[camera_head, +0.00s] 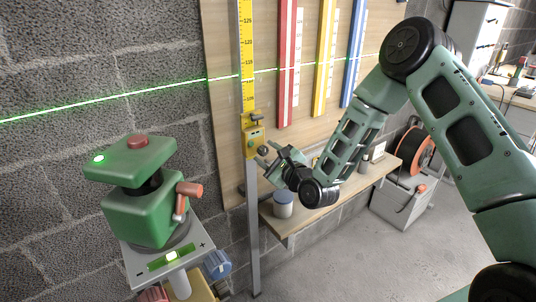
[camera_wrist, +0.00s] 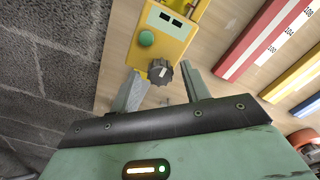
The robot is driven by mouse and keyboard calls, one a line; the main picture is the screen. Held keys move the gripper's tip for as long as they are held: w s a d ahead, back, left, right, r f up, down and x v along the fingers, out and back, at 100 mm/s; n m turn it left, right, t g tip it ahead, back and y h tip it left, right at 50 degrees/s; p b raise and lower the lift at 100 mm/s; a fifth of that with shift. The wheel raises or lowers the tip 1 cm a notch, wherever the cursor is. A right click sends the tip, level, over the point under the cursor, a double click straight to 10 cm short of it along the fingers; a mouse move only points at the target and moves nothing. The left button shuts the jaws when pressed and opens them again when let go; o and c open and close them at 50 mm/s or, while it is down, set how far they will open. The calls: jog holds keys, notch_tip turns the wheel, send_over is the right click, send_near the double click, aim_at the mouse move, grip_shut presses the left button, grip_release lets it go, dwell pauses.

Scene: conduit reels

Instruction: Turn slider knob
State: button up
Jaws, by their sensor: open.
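The yellow slider (camera_head: 252,142) sits on a vertical yellow measuring post against the wall board. It also shows in the wrist view (camera_wrist: 178,40), with a green button (camera_wrist: 147,39) and a small dark display. Its dark ribbed knob (camera_wrist: 160,72) with a white mark is on the side facing my gripper; it shows small in the head view (camera_head: 263,151). My gripper (camera_wrist: 164,82) is open and empty, with one finger on either side of the knob at about its lower edge. I cannot tell whether the fingers touch it.
A green laser device (camera_head: 140,215) on a tripod stands at left, its green line crossing the wall. Red (camera_head: 286,60), yellow (camera_head: 325,60) and blue (camera_head: 354,55) strips with scales hang on the board. A shelf (camera_head: 290,222) with a blue-lidded jar (camera_head: 283,204) lies below my gripper.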

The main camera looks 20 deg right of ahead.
jog(key=c, duration=1)
